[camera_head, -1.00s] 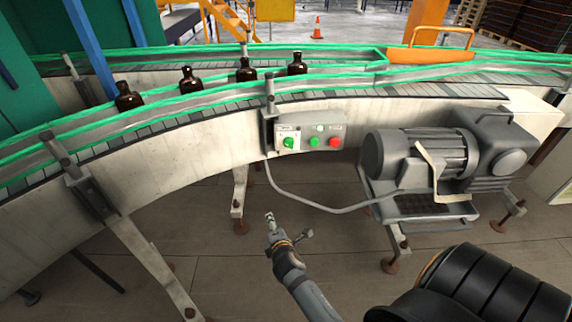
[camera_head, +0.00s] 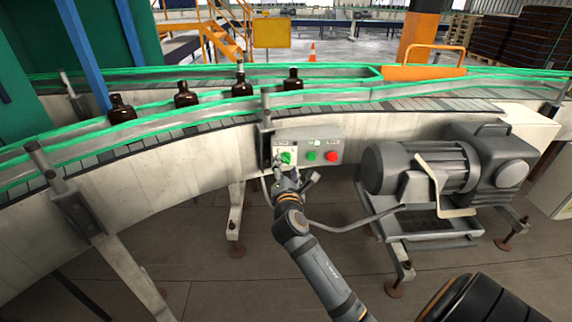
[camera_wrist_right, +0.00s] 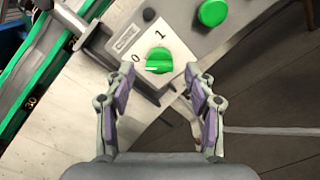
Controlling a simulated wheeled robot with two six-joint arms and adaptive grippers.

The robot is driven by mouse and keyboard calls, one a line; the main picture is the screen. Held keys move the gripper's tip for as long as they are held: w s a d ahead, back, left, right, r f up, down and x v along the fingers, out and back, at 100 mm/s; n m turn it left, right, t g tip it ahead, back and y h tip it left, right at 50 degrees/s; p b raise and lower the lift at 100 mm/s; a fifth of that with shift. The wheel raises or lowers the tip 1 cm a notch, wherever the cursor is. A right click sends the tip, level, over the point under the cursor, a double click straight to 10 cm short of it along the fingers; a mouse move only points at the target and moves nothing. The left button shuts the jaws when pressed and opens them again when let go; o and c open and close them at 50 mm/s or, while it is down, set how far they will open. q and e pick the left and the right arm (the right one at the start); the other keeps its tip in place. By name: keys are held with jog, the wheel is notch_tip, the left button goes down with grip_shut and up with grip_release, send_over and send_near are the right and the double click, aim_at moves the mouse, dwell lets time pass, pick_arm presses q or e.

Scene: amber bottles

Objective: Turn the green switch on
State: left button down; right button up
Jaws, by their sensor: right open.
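The green switch (camera_head: 286,157) is a rotary knob on a white plate at the left of a grey control box (camera_head: 325,133) on the conveyor's side. In the right wrist view the green switch (camera_wrist_right: 159,61) sits beside the marks 0 and 1, with its pale pointer line toward the 0 side. My right gripper (camera_head: 287,176) is just in front of and below the switch in the head view. In the wrist view the right gripper (camera_wrist_right: 158,88) is open, its fingers on either side of the knob's line, apart from it and empty. My left gripper is not in view.
A green button (camera_head: 311,156) and a red button (camera_head: 332,156) are right of the switch. A grey motor (camera_head: 425,170) stands farther right. Amber bottles (camera_head: 187,95) stand on the conveyor above. A metal post (camera_head: 266,125) is close left of the box.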

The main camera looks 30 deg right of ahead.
jog(key=shift+x, duration=1.05)
grip_shut()
